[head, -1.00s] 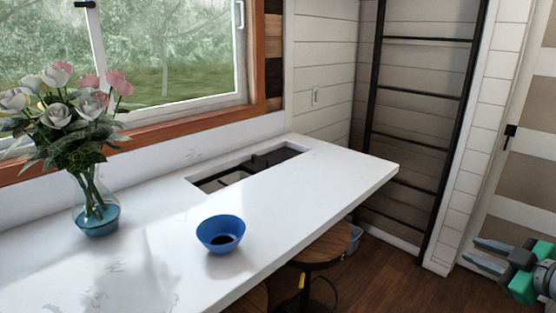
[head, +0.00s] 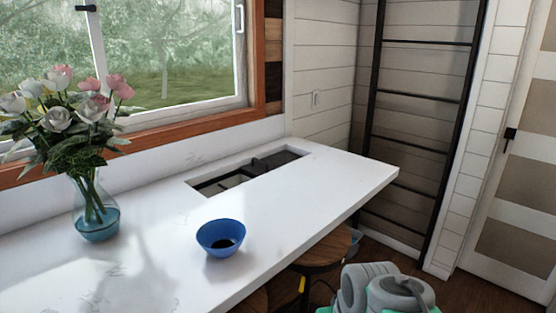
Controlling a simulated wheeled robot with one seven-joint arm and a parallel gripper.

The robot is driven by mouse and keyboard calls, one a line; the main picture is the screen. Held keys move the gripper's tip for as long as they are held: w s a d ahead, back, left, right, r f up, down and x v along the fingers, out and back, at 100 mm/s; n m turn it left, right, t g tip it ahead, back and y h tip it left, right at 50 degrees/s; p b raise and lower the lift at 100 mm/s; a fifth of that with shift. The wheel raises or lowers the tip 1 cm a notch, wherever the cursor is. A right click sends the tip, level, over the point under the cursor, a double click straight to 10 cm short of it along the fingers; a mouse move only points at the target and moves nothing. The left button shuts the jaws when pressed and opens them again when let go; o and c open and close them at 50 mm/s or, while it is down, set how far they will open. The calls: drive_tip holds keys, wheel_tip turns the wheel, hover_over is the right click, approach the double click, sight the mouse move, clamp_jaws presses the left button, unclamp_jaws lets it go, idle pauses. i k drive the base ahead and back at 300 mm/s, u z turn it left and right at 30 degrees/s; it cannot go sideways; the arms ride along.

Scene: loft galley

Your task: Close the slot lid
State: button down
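A long rectangular slot (head: 212,187) is cut into the white counter near the window wall. It stands open, and dark parts and a small pale patch show inside it. I cannot make out a separate lid; if one is there, I cannot tell it from the dark parts in the opening. Grey and green parts of my arm show at the bottom edge, right of the counter. My gripper's fingers are not in view.
A blue bowl (head: 221,238) with dark contents sits on the white counter (head: 290,195) in front of the slot. A glass vase (head: 96,222) of flowers stands at the left. Wooden stools (head: 325,252) are under the front edge. A black ladder (head: 415,140) stands behind the right end.

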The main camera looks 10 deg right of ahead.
sight(258, 168)
drive_tip(key=z, duration=1.6)
drive_tip(key=i, duration=2.3)
drive_tip(key=u, duration=2.65)
